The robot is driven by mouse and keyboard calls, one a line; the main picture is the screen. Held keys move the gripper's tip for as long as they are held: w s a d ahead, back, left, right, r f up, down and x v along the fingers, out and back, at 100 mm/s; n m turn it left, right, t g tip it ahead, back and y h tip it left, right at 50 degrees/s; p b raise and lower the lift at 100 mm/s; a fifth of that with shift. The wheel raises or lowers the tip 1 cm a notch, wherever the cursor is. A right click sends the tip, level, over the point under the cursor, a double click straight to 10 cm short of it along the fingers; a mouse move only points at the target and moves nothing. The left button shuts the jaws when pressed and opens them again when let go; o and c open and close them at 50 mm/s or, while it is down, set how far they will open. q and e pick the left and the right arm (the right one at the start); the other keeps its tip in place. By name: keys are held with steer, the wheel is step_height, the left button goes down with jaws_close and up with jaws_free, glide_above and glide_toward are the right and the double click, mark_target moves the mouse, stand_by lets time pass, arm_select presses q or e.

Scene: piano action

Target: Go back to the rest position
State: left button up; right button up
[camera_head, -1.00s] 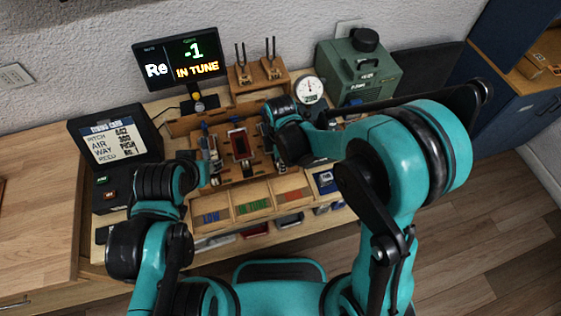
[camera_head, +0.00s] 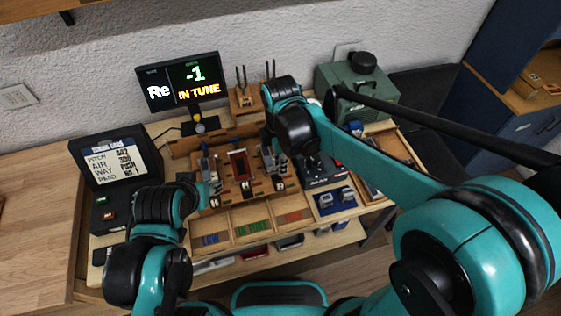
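My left arm comes in at the lower left, beside the small display box.
A wooden fixture with a red block (camera_head: 238,164) stands mid-bench. In front are bins of small parts (camera_head: 252,228). A tuner screen (camera_head: 182,82), a display box (camera_head: 116,160) and a green machine (camera_head: 362,88) stand around it. Bare wooden counter (camera_head: 35,200) lies at left.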

steer(key=shift+d, duration=0.1)
stand_by(0.4)
steer(key=s+d+m+t+b, duration=0.2)
steer(key=s+d+m+t, duration=0.1)
steer(key=d+m, duration=0.5)
steer(key=s+d+m+t+b, duration=0.2)
steer(key=s+d+m+t, duration=0.2)
steer(key=m, duration=0.9)
steer(key=s+d, duration=0.2)
steer(key=d, duration=0.2)
steer(key=shift+d+f, duration=0.2)
steer(key=shift+f, duration=0.1)
